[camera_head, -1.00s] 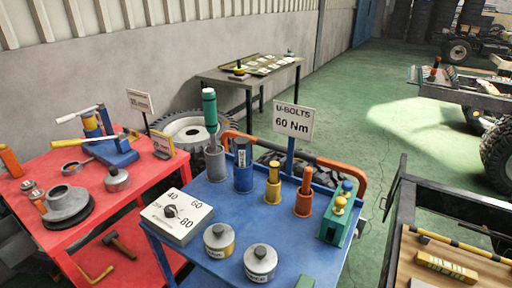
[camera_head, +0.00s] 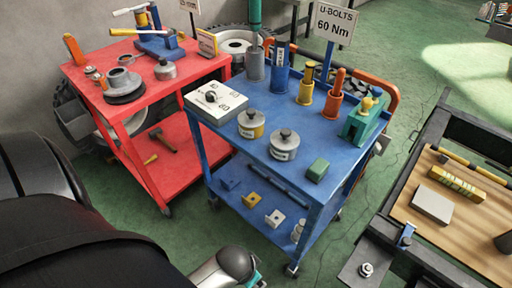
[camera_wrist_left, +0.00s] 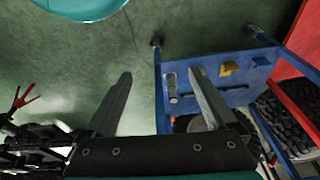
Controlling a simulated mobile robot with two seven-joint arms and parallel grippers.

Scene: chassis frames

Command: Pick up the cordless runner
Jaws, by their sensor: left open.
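No label marks the cordless runner, and I cannot tell for sure which tool it is. A teal-handled upright tool (camera_head: 255,16) stands in a grey holder (camera_head: 254,66) on the blue cart (camera_head: 233,125); its top is cut off. A green block-like tool with yellow knobs (camera_head: 363,121) sits at the cart's right edge. My left gripper (camera_wrist_left: 161,73) is open and empty in the left wrist view, above the floor by the cart's lower shelf (camera_wrist_left: 235,94). Its fingers are not clear in the head view, where part of my arm shows low down. My right gripper is not in view.
Blue, yellow and orange holders, two weights and a white dial box (camera_head: 215,99) crowd the blue cart's top. A red cart (camera_head: 190,79) stands left. A wooden-topped bench (camera_head: 459,235) stands right. Green floor lies between.

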